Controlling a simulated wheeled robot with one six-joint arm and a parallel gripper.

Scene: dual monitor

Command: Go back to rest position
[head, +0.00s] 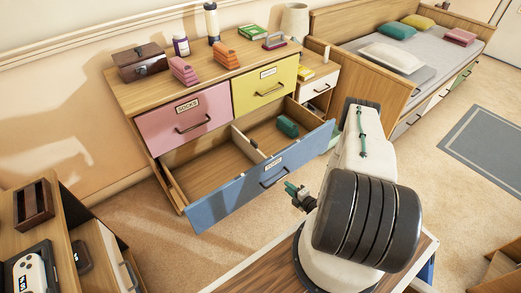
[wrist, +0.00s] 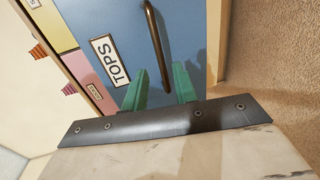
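My gripper (head: 291,188) is in front of the blue drawer (head: 225,198) labelled TOPS, near its dark handle (head: 276,176). In the wrist view my gripper (wrist: 160,78) has its two green fingers apart with nothing held between them. The blue drawer front (wrist: 190,30) fills much of that view, and the handle (wrist: 154,35) runs down toward the gap between the fingers. I cannot tell exactly how far the fingertips are from the handle. The blue drawer is pulled out from the dresser (head: 133,92), with a dark green folded item (head: 287,126) inside. My arm is bent over the base.
The pink drawer (head: 185,118) and yellow drawer (head: 265,88) are shut. A bed (head: 455,55) stands at the back right. A low wooden unit (head: 80,215) stands at the left. Carpet (head: 150,245) is clear between that unit and the dresser.

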